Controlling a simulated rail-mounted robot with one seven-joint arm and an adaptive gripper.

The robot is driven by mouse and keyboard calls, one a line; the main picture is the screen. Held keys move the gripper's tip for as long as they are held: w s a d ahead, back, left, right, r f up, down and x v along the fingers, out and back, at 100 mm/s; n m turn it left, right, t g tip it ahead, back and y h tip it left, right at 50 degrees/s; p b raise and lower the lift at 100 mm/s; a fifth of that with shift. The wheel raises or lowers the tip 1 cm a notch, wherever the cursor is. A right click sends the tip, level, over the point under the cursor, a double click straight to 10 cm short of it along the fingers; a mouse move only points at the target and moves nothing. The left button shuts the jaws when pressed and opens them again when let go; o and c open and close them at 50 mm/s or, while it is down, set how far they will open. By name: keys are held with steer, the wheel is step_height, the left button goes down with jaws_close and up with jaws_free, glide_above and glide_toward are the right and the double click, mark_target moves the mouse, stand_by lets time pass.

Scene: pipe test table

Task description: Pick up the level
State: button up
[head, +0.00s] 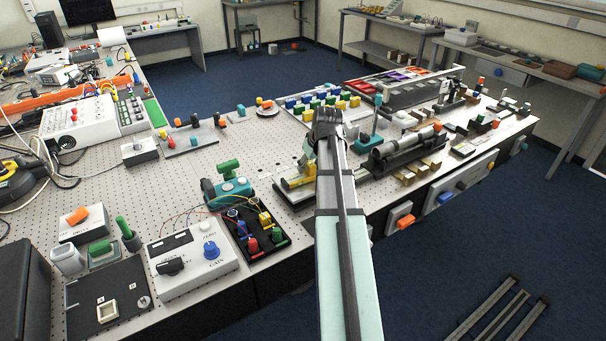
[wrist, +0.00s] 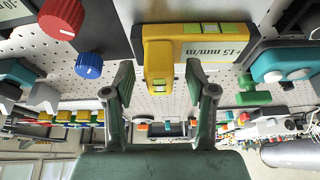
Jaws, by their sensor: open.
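The level (wrist: 158,62) is yellow, with a "15 mm/m" label on its side and small vial windows. In the wrist view it lies at the upper middle, its near end between the lines of my two fingers. My gripper (wrist: 160,77) is open, with one finger on each side of that end and nothing visibly gripped. I cannot tell how far the level is from the fingertips in depth.
A teal device (head: 228,188) with a green handle stands left of the level. A black box with coloured knobs (head: 256,232) is nearer. A dark cylinder fixture (head: 410,150) stands to the right. In the wrist view, a red knob (wrist: 62,18) and a blue knob (wrist: 89,65) are close by.

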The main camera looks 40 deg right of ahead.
steer(key=shift+f, duration=0.15)
jaws_close()
steer(key=shift+w, duration=0.1)
